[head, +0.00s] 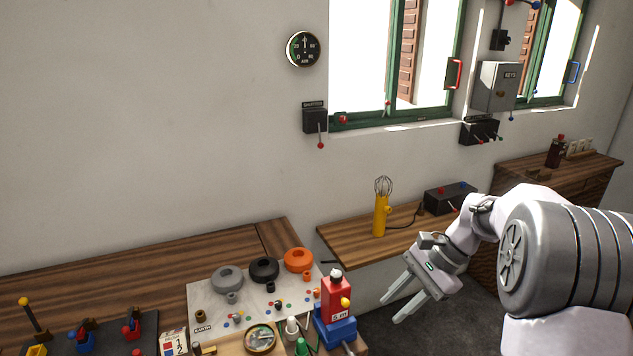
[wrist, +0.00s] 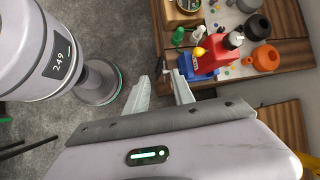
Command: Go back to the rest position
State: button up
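My gripper (head: 402,298) is at the right of the head view, in the air over the grey floor in front of the wooden benches. Its two fingers are apart with nothing between them. In the wrist view the fingers (wrist: 163,92) also stand apart and empty, with the floor and the bench edge beyond them. The gripper touches nothing that I can see.
A bench (head: 110,268) at the left bears a red and blue device (head: 335,312) near its right edge, beside orange (head: 298,260), black and grey round parts. A second bench (head: 345,238) holds a yellow whisk-topped tool (head: 380,215) and a black box (head: 450,198).

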jog(key=s+a+r+n+t+h+b, duration=0.2)
jog(key=s+a+r+n+h, duration=0.15)
jog(key=s+a+r, duration=0.4)
jog(key=s+a+f+n+t+b, duration=0.1)
jog(key=s+a+f+n+t, duration=0.1)
jog(key=s, duration=0.5)
jog(key=s+a+f+n+t+h+b, duration=0.1)
jog(key=s+a+n, duration=0.1)
jog(key=s, duration=0.6)
jog(key=shift+s+f+n+t, duration=0.3)
jog(key=shift+f+n+t, duration=0.1)
jog(key=shift+n, duration=0.25)
